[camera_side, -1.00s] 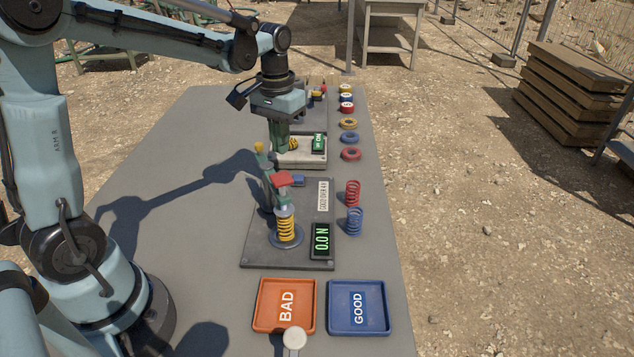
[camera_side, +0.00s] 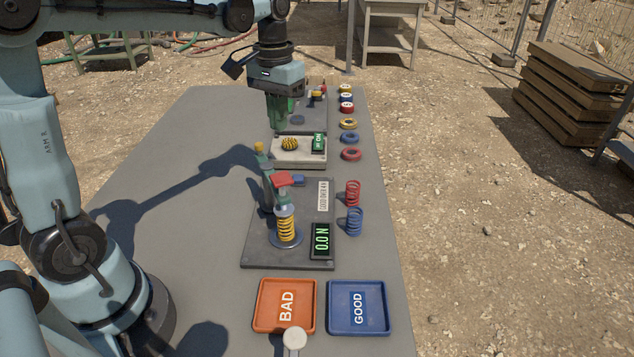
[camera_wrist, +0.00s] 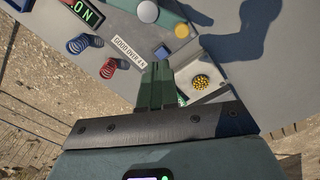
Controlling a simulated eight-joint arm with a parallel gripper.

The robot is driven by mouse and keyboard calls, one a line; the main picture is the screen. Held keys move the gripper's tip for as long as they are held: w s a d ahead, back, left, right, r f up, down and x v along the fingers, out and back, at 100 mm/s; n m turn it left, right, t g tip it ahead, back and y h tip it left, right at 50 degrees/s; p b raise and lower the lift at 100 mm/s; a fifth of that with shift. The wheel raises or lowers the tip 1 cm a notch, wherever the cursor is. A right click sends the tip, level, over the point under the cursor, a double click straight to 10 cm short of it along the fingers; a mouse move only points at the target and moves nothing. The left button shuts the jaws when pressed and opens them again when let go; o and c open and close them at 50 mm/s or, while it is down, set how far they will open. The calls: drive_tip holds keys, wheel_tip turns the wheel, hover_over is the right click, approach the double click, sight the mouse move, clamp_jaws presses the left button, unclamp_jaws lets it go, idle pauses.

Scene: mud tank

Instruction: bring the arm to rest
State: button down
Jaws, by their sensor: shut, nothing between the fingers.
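My gripper (camera_side: 277,112) hangs fingers down above the far half of the grey table (camera_side: 180,240) in the side view. Its green fingers are together and empty, and they also show in the wrist view (camera_wrist: 156,80).
An orange BAD tray (camera_side: 262,318) and a blue GOOD tray (camera_side: 336,320) lie at the near end, both empty. A red spring (camera_side: 353,192), a blue spring (camera_side: 354,221), and several rings and small cylinders line the right edge. The table's left part is bare.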

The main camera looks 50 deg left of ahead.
drive_tip(key=d+f, duration=0.3)
drive_tip(key=f, duration=0.2)
drive_tip(key=shift+s+d, duration=0.35)
drive_tip(key=shift+d, duration=0.05)
idle(0.3)
drive_tip(key=shift+f, duration=0.1)
idle(0.5)
